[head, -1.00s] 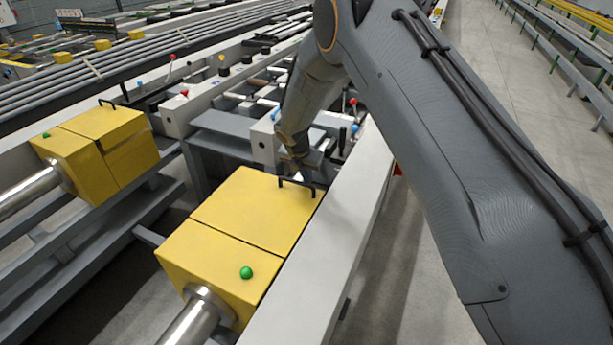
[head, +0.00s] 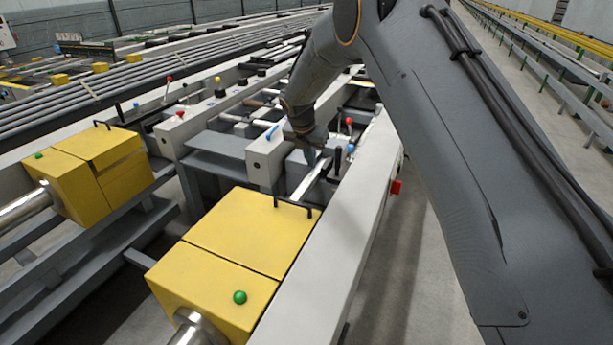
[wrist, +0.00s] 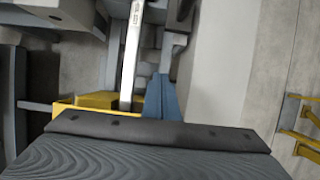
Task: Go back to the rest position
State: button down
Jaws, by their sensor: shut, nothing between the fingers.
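My gripper (head: 312,157) shows small in the head view, at the end of my bent arm. It is shut and empty, its tip pointing down over the machine frame, beyond the black handle (head: 297,207) of the nearer yellow box (head: 250,232). A visible gap separates gripper and handle in the picture. In the wrist view the shut blue-grey fingers (wrist: 162,98) show above my dark gripper body, beside a pale metal bar (wrist: 132,55). I cannot tell how high the tip is above the bar.
A white rail (head: 335,255) runs along the right of the nearer box. A second yellow box (head: 100,172) stands at left. Levers with coloured knobs, including a red one (head: 348,122), stand close to my gripper. Bare floor (head: 400,260) lies right of the rail.

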jog(key=s+d+r+m+g, duration=0.1)
jog(key=s+d+r+m, duration=0.2)
jog(key=s+d+m, duration=0.5)
jog(key=s+d+r+m+g, duration=0.1)
jog(key=s+d+r+m, duration=0.3)
jog(key=s+d+m, duration=0.85)
jog(key=s+m, duration=0.4)
jog(key=s, duration=0.4)
jog(key=s+d+m+y, duration=0.1)
jog(key=s+d+m, duration=0.3)
jog(key=s+m, duration=0.3)
jog(key=s, duration=0.5)
jog(key=shift+f+m+g, duration=0.2)
jog(key=shift+m+g, duration=0.1)
jog(key=shift+m, duration=0.05)
